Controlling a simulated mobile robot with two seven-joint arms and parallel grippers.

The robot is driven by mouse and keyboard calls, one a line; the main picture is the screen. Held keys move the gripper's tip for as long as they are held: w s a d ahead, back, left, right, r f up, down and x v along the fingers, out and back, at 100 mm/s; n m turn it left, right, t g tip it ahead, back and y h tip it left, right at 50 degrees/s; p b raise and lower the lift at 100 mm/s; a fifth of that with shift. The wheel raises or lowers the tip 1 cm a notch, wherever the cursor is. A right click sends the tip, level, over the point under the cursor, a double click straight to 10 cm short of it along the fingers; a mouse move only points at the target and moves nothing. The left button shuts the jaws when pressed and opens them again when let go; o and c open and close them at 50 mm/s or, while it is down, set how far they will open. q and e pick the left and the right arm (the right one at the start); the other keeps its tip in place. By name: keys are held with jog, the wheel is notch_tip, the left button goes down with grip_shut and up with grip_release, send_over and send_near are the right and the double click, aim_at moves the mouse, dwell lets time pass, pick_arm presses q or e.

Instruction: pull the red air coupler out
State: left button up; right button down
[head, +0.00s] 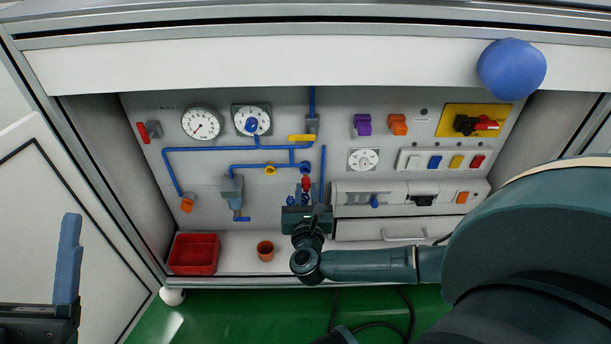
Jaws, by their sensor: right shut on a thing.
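The red air coupler (306,183) is a small red piece on the grey back panel, at the lower end of the blue pipework, just below a blue fitting (305,167). My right gripper (306,192) reaches up to it from below, with its blue fingers shut on the coupler. The fingers and gripper body hide the coupler's lower part. Whether it is still seated in the fitting cannot be told. My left gripper (68,262) is at the lower left, away from the panel. Only one blue finger of it shows clearly.
A red bin (194,254) and a small terracotta pot (265,250) stand on the ledge left of my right gripper. A drawer with a handle (404,235) is to its right. Blue pipes (225,149), gauges and switches cover the panel. A blue ball (511,69) shows at upper right.

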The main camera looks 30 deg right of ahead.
aim_at(306, 190)
pick_arm(q)
jog(key=shift+f, duration=0.1)
pick_arm(e)
jog(key=shift+s+a, duration=0.2)
jog(key=shift+s, duration=0.15)
pick_arm(q)
jog(key=shift+w+d+f+n+y+p, duration=0.1)
jog(key=shift+f+n+y+p, duration=0.15)
jog(key=shift+f+n+y, duration=0.6)
jog(key=shift+w+d+f+n+y+p, duration=0.1)
jog(key=shift+f+n+y+p, duration=0.1)
jog(key=shift+f+n+y, duration=0.6)
pick_arm(e)
jog(key=shift+v, duration=1.05)
pick_arm(q)
jog(key=shift+f, duration=0.1)
